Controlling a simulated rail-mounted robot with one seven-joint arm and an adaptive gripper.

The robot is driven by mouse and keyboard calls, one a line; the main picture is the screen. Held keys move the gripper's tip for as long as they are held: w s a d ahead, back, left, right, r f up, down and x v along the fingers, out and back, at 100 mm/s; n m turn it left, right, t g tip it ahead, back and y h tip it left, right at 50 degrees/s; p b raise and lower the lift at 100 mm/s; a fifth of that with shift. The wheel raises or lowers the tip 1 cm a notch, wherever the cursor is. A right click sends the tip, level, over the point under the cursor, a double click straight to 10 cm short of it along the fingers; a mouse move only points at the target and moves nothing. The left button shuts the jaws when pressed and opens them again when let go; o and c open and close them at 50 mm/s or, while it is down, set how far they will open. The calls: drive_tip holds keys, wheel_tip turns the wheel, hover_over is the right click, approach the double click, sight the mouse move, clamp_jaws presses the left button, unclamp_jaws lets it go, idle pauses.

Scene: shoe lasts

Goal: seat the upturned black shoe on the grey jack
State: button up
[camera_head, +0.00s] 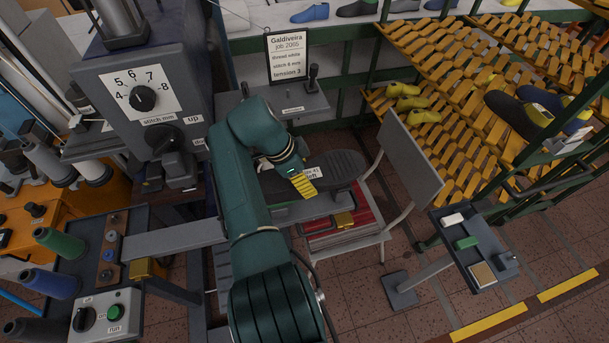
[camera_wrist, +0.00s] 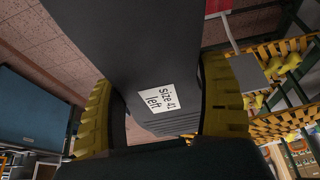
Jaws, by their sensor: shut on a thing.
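The black shoe (camera_head: 338,171) is sole up, roughly level, with its toe to the right in the head view. In the wrist view the shoe (camera_wrist: 150,50) fills the space between the yellow fingers, and a white label on its sole reads "size 41 left". My gripper (camera_head: 302,184) is shut on the heel end; its fingers also show in the wrist view (camera_wrist: 160,112). A grey bar, apparently the grey jack (camera_head: 312,208), shows just below the shoe. The shoe hides its top, so I cannot tell whether they touch.
A grey chair (camera_head: 412,165) with a red seat stands right of the shoe. A yellow slatted rack (camera_head: 440,65) with shoes is behind it. A small tool stand (camera_head: 470,245) is at the right. The sewing machine (camera_head: 150,95) and thread spools (camera_head: 58,243) are at the left.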

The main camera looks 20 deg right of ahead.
drive_tip(key=shift+w+r, duration=0.1)
drive_tip(key=shift+r, duration=0.05)
drive_tip(key=o, duration=1.1)
drive_tip(key=shift+o, duration=0.4)
drive_tip(key=shift+f, duration=0.3)
drive_tip(key=v, duration=1.2)
drive_tip(key=shift+r, duration=0.3)
